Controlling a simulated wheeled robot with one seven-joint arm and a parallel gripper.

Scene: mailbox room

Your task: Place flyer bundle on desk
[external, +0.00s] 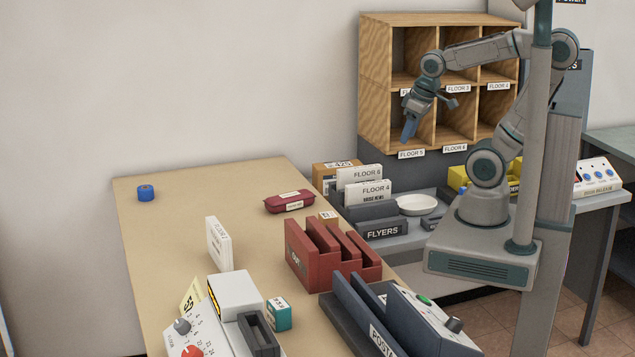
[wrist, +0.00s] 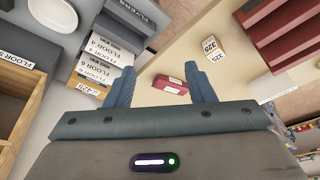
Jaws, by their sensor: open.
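White bundles labelled FLOOR 6 (external: 358,174) and FLOOR 4 (external: 367,190) stand upright behind the grey FLYERS tray (external: 383,231). They also show at the left of the wrist view (wrist: 108,50). Another white upright bundle (external: 218,243) stands on the tan desk (external: 180,230); its print is too small to read. I cannot tell which bundle the task means. My gripper (external: 409,132) hangs in front of the wooden pigeonholes, pointing down, above and apart from the bundles. In the wrist view its fingers (wrist: 162,88) are spread with nothing held between them.
The desk also bears a blue tape roll (external: 146,193), a dark red case (external: 289,202), a red sorter (external: 315,260) and a scale (external: 205,330). The wooden pigeonholes (external: 375,80) stand close to my gripper. The desk's far left part is mostly clear.

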